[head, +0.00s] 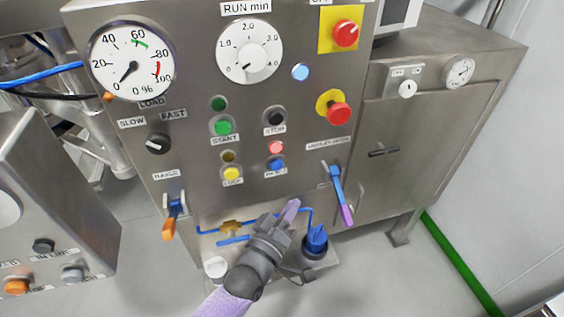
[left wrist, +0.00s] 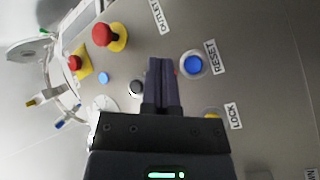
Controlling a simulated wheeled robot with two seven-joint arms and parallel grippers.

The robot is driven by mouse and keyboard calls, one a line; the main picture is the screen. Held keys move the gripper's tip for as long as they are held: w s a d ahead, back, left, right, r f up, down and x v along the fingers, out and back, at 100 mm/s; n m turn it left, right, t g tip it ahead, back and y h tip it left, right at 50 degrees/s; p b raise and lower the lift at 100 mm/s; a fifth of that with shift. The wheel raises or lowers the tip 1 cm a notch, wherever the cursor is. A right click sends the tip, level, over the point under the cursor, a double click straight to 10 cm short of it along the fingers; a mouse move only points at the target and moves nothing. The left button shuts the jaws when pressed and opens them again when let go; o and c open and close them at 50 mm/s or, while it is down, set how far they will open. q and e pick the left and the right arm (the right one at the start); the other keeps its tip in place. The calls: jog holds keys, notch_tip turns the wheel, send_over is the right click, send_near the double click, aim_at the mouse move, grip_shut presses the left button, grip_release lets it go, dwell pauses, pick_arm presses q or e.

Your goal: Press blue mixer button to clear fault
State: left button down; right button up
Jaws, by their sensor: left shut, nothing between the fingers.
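The blue button (head: 277,165) is on the lower part of the mixer panel, just below a lit red lamp (head: 276,147). In the left wrist view the blue button (left wrist: 193,64) sits in a metal ring beside a RESET label (left wrist: 212,58). My left gripper (head: 291,208) is shut and empty, below the blue button in the head view and apart from it in the picture. In the left wrist view its closed fingers (left wrist: 164,68) point toward the panel beside the button and mostly hide the red lamp. My right gripper is not in view.
A yellow button (head: 232,174) is left of the blue one, and a black stop button (head: 275,118) is above. A red mushroom button (head: 337,113) and a blue lever (head: 340,190) are to the right. An orange-tipped lever (head: 170,222) hangs at left.

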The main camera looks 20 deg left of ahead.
aim_at(277, 165)
pick_arm(q)
jog(key=shift+w+a+b, duration=0.8)
jog(key=shift+w+a, duration=0.05)
jog(key=shift+w, duration=0.35)
jog(key=shift+w+a+b, duration=0.75)
jog(key=shift+w+a, duration=0.05)
jog(key=shift+w, duration=0.45)
jog(key=shift+w+a+b, duration=0.8)
jog(key=shift+w+a, duration=0.05)
jog(key=shift+w, duration=0.35)
jog(key=shift+w+a+f, duration=0.1)
jog(key=shift+w+a, duration=0.15)
jog(key=shift+w, duration=0.1)
